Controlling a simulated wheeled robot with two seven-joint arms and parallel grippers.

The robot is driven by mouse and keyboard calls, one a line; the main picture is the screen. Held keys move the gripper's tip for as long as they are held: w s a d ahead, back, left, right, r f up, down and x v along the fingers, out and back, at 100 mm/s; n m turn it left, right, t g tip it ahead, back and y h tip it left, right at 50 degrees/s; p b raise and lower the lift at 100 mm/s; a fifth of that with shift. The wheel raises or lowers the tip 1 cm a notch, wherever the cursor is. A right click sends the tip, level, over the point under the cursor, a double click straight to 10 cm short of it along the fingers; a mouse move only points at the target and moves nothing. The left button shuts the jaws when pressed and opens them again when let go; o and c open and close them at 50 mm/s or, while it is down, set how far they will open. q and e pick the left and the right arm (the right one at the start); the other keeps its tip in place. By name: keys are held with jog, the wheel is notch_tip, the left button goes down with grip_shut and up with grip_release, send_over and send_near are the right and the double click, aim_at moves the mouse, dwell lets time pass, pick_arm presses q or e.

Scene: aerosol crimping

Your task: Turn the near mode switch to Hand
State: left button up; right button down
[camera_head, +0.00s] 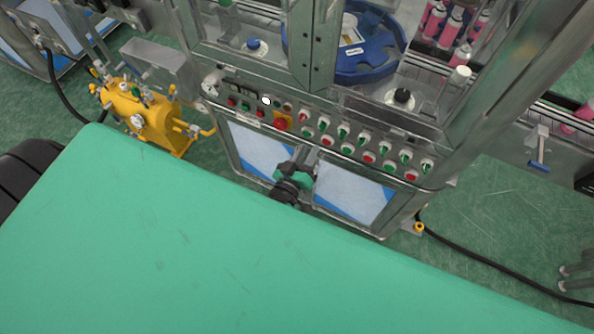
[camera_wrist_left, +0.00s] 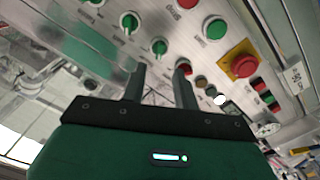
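Selector switches with green knobs (camera_head: 344,131) sit in a row on the machine's grey control panel, above red and green buttons. In the left wrist view green knobs (camera_wrist_left: 158,48) show at upper left. I cannot tell which is the near mode switch, nor read Hand on a label. My left gripper (camera_head: 298,161) is in front of the machine, below the panel's left part. In the left wrist view its two dark fingers (camera_wrist_left: 160,75) stand apart with nothing between them, short of the panel. My right gripper is not in view.
A red emergency stop on a yellow plate (camera_head: 280,124) sits left of the switches; it also shows in the left wrist view (camera_wrist_left: 240,66). Metal posts (camera_head: 314,45) rise behind the panel. A yellow tank (camera_head: 145,112) stands left, and a black cable (camera_head: 490,265) lies on the floor at right.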

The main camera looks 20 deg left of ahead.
pick_arm(q)
jog(key=s+b, duration=0.1)
jog(key=s, duration=0.5)
jog(key=shift+s, duration=0.35)
jog(key=shift+a, duration=0.1)
jog(key=s+f+m+g+h, duration=0.15)
jog(key=s+f+g, duration=0.3)
jog(key=f, duration=0.95)
jog(key=s+f+m+g, duration=0.35)
jog(key=s+f, duration=0.25)
jog(key=f, duration=0.8)
jog(key=s+a+f+m+g+y, duration=0.1)
jog(key=s+a+f+g, duration=0.3)
jog(key=s+f, duration=0.4)
jog(key=s+a+f+m+g+y, duration=0.1)
jog(key=s+a+f+m+g, duration=0.1)
jog(key=s+a+f+g, duration=0.3)
jog(key=s+f, duration=0.4)
jog(key=s, duration=0.7)
jog(key=shift+f, duration=0.2)
jog(key=shift+s+a, duration=0.1)
jog(key=shift+a, duration=0.05)
